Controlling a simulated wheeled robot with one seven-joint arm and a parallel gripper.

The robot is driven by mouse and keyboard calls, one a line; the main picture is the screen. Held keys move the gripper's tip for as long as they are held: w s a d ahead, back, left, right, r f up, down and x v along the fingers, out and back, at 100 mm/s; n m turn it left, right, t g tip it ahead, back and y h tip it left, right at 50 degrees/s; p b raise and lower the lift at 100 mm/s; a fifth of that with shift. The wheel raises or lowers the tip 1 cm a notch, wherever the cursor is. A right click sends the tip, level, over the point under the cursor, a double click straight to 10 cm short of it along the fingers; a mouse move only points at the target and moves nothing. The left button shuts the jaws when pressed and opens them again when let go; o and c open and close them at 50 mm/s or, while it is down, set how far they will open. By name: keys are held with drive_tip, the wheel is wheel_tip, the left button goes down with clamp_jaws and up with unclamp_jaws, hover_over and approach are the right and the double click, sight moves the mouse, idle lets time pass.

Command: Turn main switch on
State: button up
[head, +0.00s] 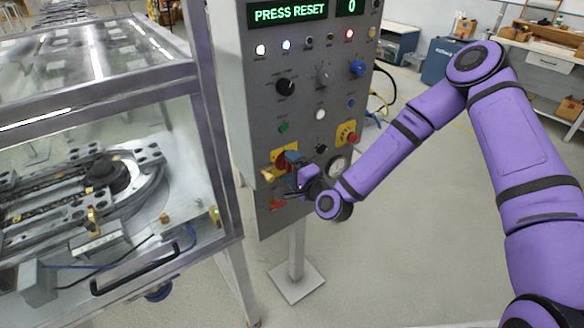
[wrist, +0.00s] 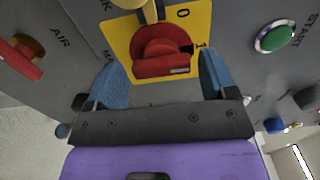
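The main switch (wrist: 160,52) is a red rotary knob on a yellow plate (wrist: 194,28) marked 0 and 1. In the wrist view a blue finger stands on each side of the knob, so my gripper (wrist: 160,62) is open around it. I cannot tell whether the fingers touch it. In the head view my gripper (head: 294,163) is at the lower left of the grey control panel (head: 270,110), partly hiding the switch (head: 281,161). The display (head: 289,12) reads PRESS RESET.
A green START button (wrist: 274,37) and a red AIR valve handle (wrist: 20,58) flank the switch. A yellow-backed red button (head: 347,134) and a round gauge (head: 337,166) sit to the right. A glass-walled machine (head: 110,170) stands left of the panel. The floor at right is open.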

drive_tip(key=shift+o, duration=0.3)
drive_tip(key=v, duration=1)
drive_tip(key=shift+s+d, duration=0.3)
